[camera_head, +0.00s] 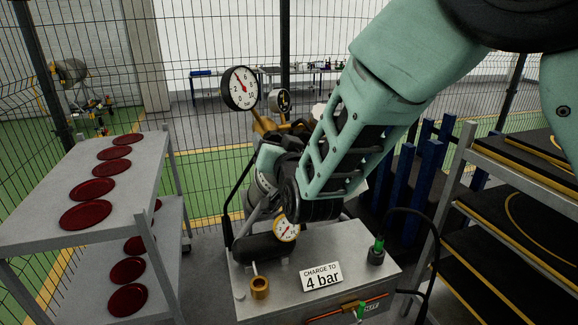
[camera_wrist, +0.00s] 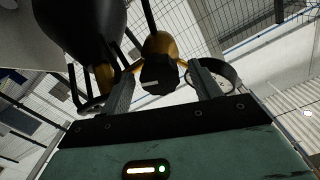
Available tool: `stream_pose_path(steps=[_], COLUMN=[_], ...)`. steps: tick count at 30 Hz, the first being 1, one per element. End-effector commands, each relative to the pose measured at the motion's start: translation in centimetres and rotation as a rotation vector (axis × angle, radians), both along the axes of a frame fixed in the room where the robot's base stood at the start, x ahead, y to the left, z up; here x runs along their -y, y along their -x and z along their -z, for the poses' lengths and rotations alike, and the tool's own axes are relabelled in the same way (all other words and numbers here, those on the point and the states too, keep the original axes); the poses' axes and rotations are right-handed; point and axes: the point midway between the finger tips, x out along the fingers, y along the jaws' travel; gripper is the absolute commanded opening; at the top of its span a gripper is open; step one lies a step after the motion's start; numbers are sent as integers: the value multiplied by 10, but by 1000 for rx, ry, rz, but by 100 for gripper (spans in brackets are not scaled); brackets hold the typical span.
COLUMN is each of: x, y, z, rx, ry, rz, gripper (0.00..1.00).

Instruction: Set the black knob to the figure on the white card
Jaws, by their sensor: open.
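The white card (camera_head: 321,276) lies on top of the grey metal box and reads "CHARGE TO 4 bar". The black knob (camera_wrist: 158,76) shows in the wrist view on a brass body, with a pale mark on its face. My gripper (camera_wrist: 160,72) is open, with one finger on each side of the knob; I cannot tell whether either finger touches it. In the head view my arm hides the knob. The large white dial gauge (camera_head: 240,88) stands on brass fittings (camera_head: 264,123), its red needle pointing up and left; its exact reading is too small to tell.
A smaller gauge (camera_head: 280,101) sits beside the large one, and another dial (camera_head: 286,229) sits low by the box (camera_head: 250,307). A grey shelf with red discs (camera_head: 90,189) stands left. A rack with black boards (camera_head: 520,195) stands right. Wire fencing closes the back.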

Motion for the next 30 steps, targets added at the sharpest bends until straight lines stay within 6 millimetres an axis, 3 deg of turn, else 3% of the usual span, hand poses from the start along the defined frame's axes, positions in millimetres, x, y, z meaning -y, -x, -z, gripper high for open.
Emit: stream_pose_path(steps=[18,24,30], x=[37,43,44], y=[130,150,155], z=[3,2,1], rx=[-1,-1,-1], ry=[-1,-1,0], rz=[-4,-1,-1], gripper=[63,63,63])
